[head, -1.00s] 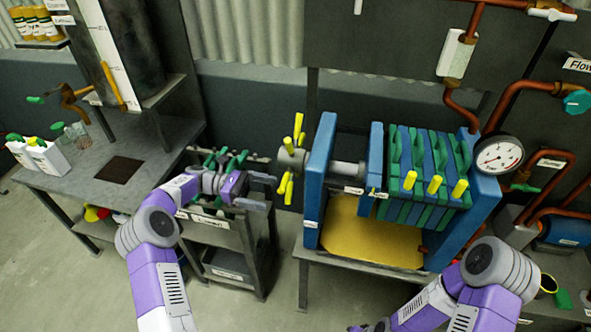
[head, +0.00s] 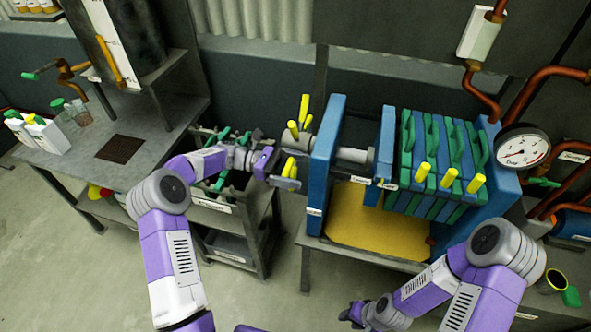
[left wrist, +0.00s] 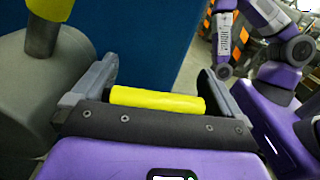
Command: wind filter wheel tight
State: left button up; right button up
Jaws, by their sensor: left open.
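The filter wheel (head: 290,137) is a grey hub with yellow handles, on the left end of the blue filter press (head: 322,150). My left gripper (head: 286,170) is at the lower handles of the wheel, with its jaws open. In the left wrist view, one yellow handle (left wrist: 155,99) lies crosswise between the open fingers, close to the palm. The grey hub (left wrist: 40,95) is at the left there, with part of another yellow handle above it. My right gripper (head: 352,314) is low in the head view, away from the wheel; its fingers are too unclear to read.
A shelf cart (head: 215,215) stands just left of the wheel, under my left forearm. Green-handled plates (head: 435,160) fill the press, above a yellow tray (head: 372,225). A pressure gauge (head: 522,147) and copper pipes are at the right.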

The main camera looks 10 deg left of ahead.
pick_arm(q)
jog(key=c, duration=1.2)
jog(key=shift+f, duration=0.15)
jog(key=shift+w+f+m+b, duration=0.2)
jog(key=shift+f+m+b, duration=0.45)
jog(key=shift+f+m, duration=0.45)
jog(key=shift+w+f+m+b, duration=0.2)
jog(key=shift+f+m+b, duration=0.5)
jog(key=shift+f+m, duration=0.35)
jog(key=shift+w+f+m+b, duration=0.2)
jog(key=shift+f+m+b, duration=0.45)
jog(key=shift+f+m, duration=0.45)
jog(key=shift+r+m, duration=0.15)
jog(key=shift+m, duration=0.1)
jog(key=o, duration=1.2)
jog(key=shift+w, duration=0.1)
